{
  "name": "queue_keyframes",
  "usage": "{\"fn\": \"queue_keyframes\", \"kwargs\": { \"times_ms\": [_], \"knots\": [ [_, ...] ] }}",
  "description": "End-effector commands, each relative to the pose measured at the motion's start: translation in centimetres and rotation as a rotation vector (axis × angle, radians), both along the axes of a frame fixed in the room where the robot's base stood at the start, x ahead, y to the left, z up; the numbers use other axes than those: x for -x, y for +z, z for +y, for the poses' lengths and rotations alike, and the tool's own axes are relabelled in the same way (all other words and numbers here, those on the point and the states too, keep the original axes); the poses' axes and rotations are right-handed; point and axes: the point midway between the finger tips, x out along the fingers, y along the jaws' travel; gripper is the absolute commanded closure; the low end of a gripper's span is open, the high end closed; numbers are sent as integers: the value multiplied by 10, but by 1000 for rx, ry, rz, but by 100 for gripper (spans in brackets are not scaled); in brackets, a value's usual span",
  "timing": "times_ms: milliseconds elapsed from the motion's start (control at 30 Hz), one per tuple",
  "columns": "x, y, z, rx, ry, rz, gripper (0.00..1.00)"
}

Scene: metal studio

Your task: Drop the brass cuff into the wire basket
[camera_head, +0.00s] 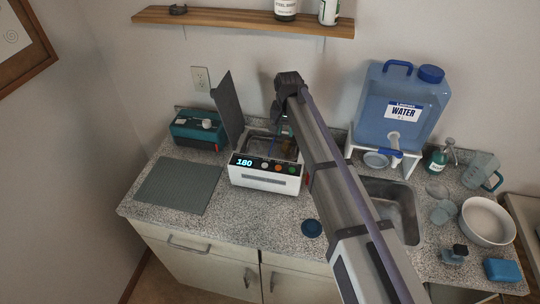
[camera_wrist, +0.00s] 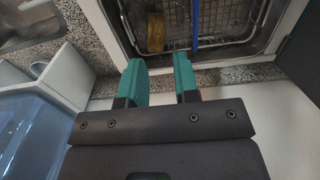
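The brass cuff (camera_wrist: 156,32) shows in the wrist view as a yellow-gold ring-like piece. It appears to lie inside the wire basket (camera_wrist: 222,31), near its left side. The basket sits in the open tank of the white cleaner (camera_head: 265,178); a blue bar (camera_wrist: 195,28) crosses it in the wrist view. My gripper (camera_wrist: 160,78) has two teal fingers, spread apart with nothing between them, apart from the cuff. In the head view my arm covers part of the tank, and the fingers cannot be made out.
The cleaner's dark lid (camera_head: 228,112) stands up at its left. A green mat (camera_head: 180,186) and teal device (camera_head: 198,128) are left. A water jug (camera_head: 399,125) on a white stand, a sink (camera_head: 397,202) and a white bowl (camera_head: 488,221) are right. A shelf (camera_head: 235,22) is above.

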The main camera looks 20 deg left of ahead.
Motion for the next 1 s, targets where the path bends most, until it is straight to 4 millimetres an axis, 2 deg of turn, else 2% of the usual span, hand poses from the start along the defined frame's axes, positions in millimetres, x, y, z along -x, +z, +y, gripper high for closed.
{"fn": "queue_keyframes", "kwargs": {
  "times_ms": [33, 133, 367, 467, 567, 833, 900, 1000],
  "knots": [
    [0, 0, 0, 0, 0, 0, 67],
    [0, 0, 0, 0, 0, 0, 57],
    [0, 1, 0, 0, 0, 0, 57],
    [0, 8, 0, 0, 0, 0, 57],
    [0, 25, 0, 0, 0, 0, 57],
    [0, 92, 0, 0, 0, 0, 57],
    [0, 104, 0, 0, 0, 0, 57],
    [0, 111, 0, 0, 0, 0, 57]
  ]
}}
